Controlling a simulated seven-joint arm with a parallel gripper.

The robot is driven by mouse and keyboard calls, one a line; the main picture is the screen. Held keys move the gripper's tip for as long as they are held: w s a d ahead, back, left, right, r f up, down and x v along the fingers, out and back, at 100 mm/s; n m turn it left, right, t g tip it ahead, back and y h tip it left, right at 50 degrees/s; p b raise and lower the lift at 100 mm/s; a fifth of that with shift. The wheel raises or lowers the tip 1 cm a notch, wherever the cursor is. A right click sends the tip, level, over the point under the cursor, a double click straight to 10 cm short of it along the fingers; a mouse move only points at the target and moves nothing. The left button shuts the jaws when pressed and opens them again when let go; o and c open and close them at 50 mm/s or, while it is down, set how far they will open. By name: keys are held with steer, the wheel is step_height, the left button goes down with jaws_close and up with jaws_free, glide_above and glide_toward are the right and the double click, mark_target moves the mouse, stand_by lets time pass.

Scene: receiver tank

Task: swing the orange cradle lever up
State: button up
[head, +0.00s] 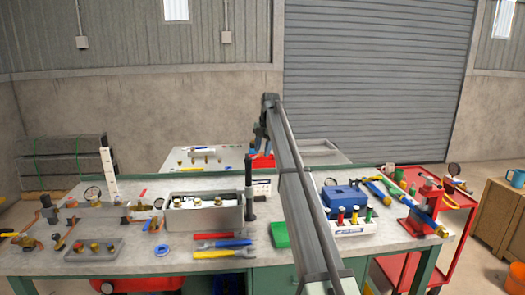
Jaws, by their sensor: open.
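I cannot make out an orange cradle lever for certain in the head view. A red-orange rounded body (140,285) shows at the bottom left, below the bench edge, mostly cut off by the frame. My arm reaches up and away across the bench, and its end bends down at the far side. My gripper (261,147) is small and partly hidden behind my arm, above a red block (262,162) at the back. It is open, and I see nothing held in it. I cannot tell whether it touches the block.
The long bench (200,266) carries a grey bin (205,215), blue and red wrenches (222,242), a blue toolbox (345,197) and a green block (280,235). A red cart (455,200) stands at the right. A second table (180,165) stands behind. My arm crosses the bench's middle.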

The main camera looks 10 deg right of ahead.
steer(key=shift+f, duration=0.35)
jaws_close()
stand_by(0.3)
